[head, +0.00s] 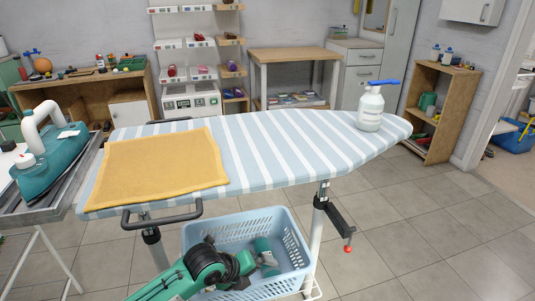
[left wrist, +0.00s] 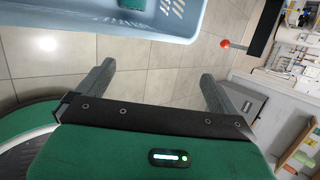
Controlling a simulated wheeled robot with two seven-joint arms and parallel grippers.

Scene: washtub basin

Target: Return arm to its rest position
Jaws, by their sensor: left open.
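My left arm, green with dark joints, comes in from the bottom left in the head view, in front of the blue laundry basket (head: 290,225). My left gripper (left wrist: 156,72) shows in the left wrist view with its two grey fingers spread wide. It is open and empty, with floor tiles seen between the fingers. The basket (left wrist: 80,30) lies beyond the left fingertip there, apart from it. In the head view I cannot make out the fingertips. My right gripper is in neither view.
The ironing board (head: 270,145) stands above the basket, holding a yellow cloth (head: 155,168) and a white spray bottle (head: 370,108). A teal iron (head: 48,165) stands at the left. A red knob (head: 348,249) sticks out under the board. Floor at the right is clear.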

